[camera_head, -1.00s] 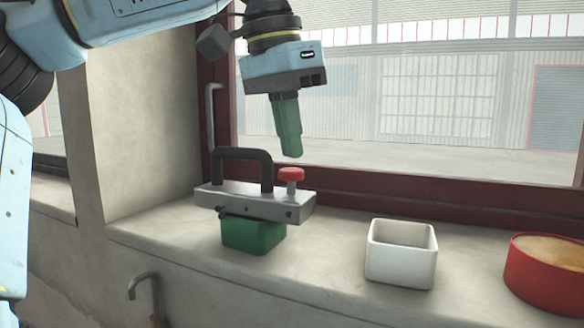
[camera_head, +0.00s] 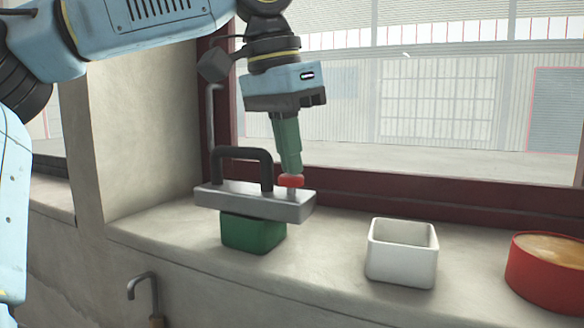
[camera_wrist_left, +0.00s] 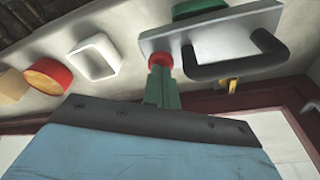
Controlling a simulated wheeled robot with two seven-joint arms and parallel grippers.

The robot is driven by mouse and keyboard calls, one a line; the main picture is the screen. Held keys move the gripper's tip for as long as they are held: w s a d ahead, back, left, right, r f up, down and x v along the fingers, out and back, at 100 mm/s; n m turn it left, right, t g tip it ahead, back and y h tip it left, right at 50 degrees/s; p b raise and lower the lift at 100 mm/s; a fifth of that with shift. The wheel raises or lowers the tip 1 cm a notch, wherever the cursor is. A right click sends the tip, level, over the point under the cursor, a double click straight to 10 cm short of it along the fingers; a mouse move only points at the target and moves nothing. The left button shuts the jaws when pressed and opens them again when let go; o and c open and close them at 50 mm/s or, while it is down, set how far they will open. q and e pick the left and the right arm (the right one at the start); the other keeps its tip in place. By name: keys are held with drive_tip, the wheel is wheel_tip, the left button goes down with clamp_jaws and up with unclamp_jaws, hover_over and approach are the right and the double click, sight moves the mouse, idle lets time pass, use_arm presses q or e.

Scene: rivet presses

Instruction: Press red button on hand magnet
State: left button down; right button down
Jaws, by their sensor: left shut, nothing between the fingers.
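The hand magnet (camera_head: 254,203) is a grey metal bar with a black handle (camera_head: 243,152). It rests on a green box (camera_head: 252,234) on the sill. Its red button (camera_head: 291,181) is at the right end of the bar and sits low. My left gripper (camera_head: 290,172) has green fingers, is shut and empty, and points down with its tips on the red button. In the left wrist view the closed fingertips (camera_wrist_left: 160,72) meet the red button (camera_wrist_left: 160,58) at the end of the magnet (camera_wrist_left: 210,32). My right gripper is not in view.
A white open box (camera_head: 401,254) stands right of the magnet, and a red round container (camera_head: 545,278) farther right. The window frame (camera_head: 430,196) runs behind them. A hooked handle (camera_head: 142,283) shows below the sill's front edge. The sill between the boxes is clear.

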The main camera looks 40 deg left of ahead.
use_arm(q)
drive_tip(key=shift+w+p+v, duration=0.25)
drive_tip(key=shift+p+v, duration=0.55)
drive_tip(key=shift+v, duration=0.4)
drive_tip(key=shift+w+v, duration=0.25)
drive_tip(key=shift+v, duration=0.9)
drive_tip(key=shift+w+v, duration=0.25)
drive_tip(key=shift+v, duration=0.9)
drive_tip(key=shift+d+r, duration=0.1)
drive_tip(key=shift+d, duration=0.1)
